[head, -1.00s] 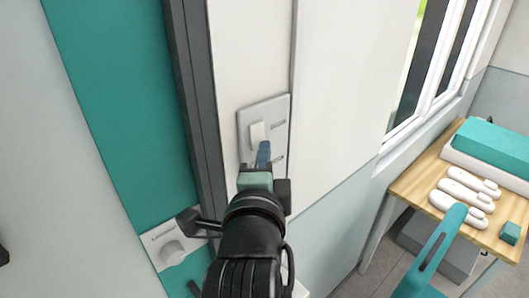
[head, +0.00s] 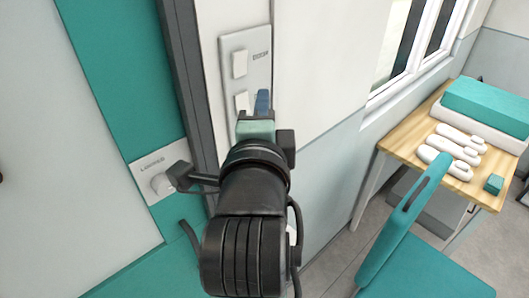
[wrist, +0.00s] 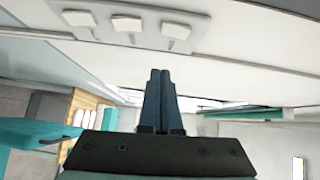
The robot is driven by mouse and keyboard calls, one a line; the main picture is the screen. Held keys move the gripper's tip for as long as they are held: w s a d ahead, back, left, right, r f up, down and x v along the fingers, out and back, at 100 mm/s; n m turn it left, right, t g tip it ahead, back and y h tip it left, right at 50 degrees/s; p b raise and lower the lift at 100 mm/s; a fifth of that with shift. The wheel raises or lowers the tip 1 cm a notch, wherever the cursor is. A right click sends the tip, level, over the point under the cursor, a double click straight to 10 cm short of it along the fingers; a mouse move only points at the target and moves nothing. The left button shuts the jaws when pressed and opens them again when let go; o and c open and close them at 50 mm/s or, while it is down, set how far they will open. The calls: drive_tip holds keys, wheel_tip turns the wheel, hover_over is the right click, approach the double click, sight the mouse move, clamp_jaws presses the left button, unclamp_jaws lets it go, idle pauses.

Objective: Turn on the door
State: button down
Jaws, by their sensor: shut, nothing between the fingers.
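A pale switch panel (head: 259,72) is fixed to the white wall beside a dark frame. In the head view its upper white switch (head: 240,63) and a second switch (head: 242,101) show. My gripper (head: 262,100) is shut and empty, its blue fingertips just right of the second switch in the picture. The wrist view shows three switches on the panel (wrist: 151,40), above and left of the shut fingers (wrist: 160,74). I cannot tell whether the fingers touch the panel. My arm hides the wall below it. A teal and grey door (head: 110,75) stands at the left.
At the right are a wooden table (head: 430,112) with white insoles (head: 452,151) and a teal box, a teal chair (head: 410,225) and a window (head: 425,45).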

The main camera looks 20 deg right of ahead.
drive_tip(key=s+a+p, duration=0.1)
drive_tip(key=p, duration=0.1)
drive_tip(key=s+a+f+p, duration=0.1)
drive_tip(key=s+p, duration=0.1)
drive_tip(key=p, duration=0.1)
drive_tip(key=s+a+p, duration=0.1)
drive_tip(key=p, duration=0.2)
drive_tip(key=shift+s+f, duration=0.15)
drive_tip(key=shift+s, duration=0.2)
drive_tip(key=shift+w, duration=0.1)
idle(0.3)
drive_tip(key=w+a+r+n+t+y+b, duration=0.25)
drive_tip(key=a+r+n+t+b, duration=0.4)
drive_tip(key=r+n, duration=0.45)
drive_tip(key=s+a+r+n+t+y+b, duration=0.5)
drive_tip(key=s+r+n, duration=0.1)
drive_tip(key=r+n, duration=0.5)
drive_tip(key=shift+s+a+n, duration=0.15)
drive_tip(key=shift+s+n, duration=0.1)
drive_tip(key=shift+n, duration=0.05)
